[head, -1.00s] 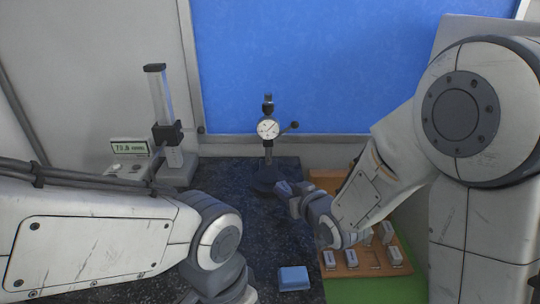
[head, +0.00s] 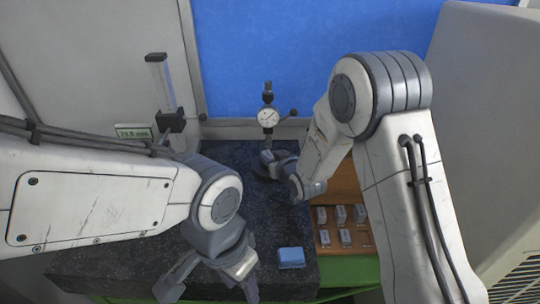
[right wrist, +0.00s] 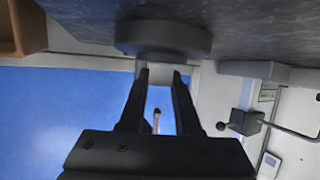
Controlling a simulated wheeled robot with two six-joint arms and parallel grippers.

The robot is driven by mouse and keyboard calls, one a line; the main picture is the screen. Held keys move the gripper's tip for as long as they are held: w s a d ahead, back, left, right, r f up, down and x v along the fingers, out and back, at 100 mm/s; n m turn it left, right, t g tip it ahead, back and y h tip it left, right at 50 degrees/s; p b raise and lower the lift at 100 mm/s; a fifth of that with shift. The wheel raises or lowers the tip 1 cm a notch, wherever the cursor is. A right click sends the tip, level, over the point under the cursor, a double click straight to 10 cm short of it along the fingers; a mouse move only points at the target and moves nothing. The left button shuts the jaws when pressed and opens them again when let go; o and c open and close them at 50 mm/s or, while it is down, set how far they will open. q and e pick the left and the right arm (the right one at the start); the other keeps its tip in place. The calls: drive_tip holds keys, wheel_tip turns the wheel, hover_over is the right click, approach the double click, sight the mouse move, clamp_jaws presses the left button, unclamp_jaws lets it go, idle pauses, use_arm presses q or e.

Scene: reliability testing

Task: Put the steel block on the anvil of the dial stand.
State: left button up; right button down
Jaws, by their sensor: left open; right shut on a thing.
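The dial stand (head: 267,117) stands upright at the back of the dark surface plate, its round dial facing me. My right gripper (head: 268,158) is low in front of its post, just above the dark round base, which it partly hides. In the right wrist view my right gripper (right wrist: 160,76) is shut on a pale grey steel block (right wrist: 160,70), with the dark round base (right wrist: 163,38) close beyond it. I cannot tell whether the block touches the anvil. My left gripper (head: 208,284) is open and empty near the front of the plate.
A wooden tray (head: 343,180) with several small blocks lies right of the plate. A blue block-like item (head: 291,257) lies near the plate's front right. A height gauge (head: 163,95) with a digital display (head: 133,131) stands back left. The plate's middle is clear.

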drive_tip(key=shift+f+b, duration=0.2)
drive_tip(key=shift+b, duration=0.1)
drive_tip(key=c, duration=0.6)
unclamp_jaws()
drive_tip(key=shift+r, duration=0.1)
drive_tip(key=shift+r+p, duration=0.2)
drive_tip(key=shift+p, duration=0.2)
drive_tip(key=shift+s+d+b, duration=0.15)
drive_tip(key=shift+s+b, duration=0.15)
drive_tip(key=b+v, duration=0.3)
drive_tip(key=v, duration=0.8)
drive_tip(key=shift+s, duration=0.15)
